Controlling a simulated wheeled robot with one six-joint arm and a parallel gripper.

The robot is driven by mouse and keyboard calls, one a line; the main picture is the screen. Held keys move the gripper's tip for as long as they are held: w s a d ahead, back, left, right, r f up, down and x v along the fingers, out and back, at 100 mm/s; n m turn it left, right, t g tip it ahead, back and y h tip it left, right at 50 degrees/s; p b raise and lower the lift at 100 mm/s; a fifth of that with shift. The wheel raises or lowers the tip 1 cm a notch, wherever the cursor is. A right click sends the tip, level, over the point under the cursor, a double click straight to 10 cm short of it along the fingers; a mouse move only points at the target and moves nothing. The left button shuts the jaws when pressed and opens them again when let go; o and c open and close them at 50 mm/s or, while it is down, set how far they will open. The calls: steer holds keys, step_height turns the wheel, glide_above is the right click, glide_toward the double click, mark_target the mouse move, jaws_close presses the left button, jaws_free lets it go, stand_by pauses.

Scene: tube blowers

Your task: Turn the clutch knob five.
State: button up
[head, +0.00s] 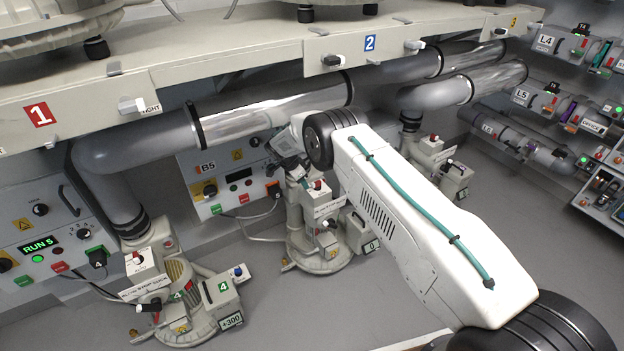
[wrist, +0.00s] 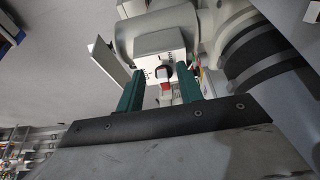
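The middle blower stands on the floor beside the B5 panel (head: 228,183). A small red-and-dark knob (head: 317,185) sits on its white top box, below the elbow of my arm. In the wrist view a red-and-black knob (wrist: 163,74) shows on a white box face (wrist: 161,59) with small dark markings. My gripper (wrist: 160,84) is open, its two green fingers apart on either side of this knob. A gap shows on both sides, and nothing is held. No number five is readable on the knob's box.
The left blower (head: 190,300) carries a green 4 tag and a +300 plate. The right blower (head: 440,165) stands behind my arm. Large pipes (head: 270,108) and a cream shelf beam (head: 250,65) run overhead. Grey floor is clear in front.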

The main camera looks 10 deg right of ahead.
steer(key=s+a, duration=0.2)
steer(key=a, duration=0.4)
steer(key=shift+s+a, duration=0.15)
steer(key=shift+a, duration=0.2)
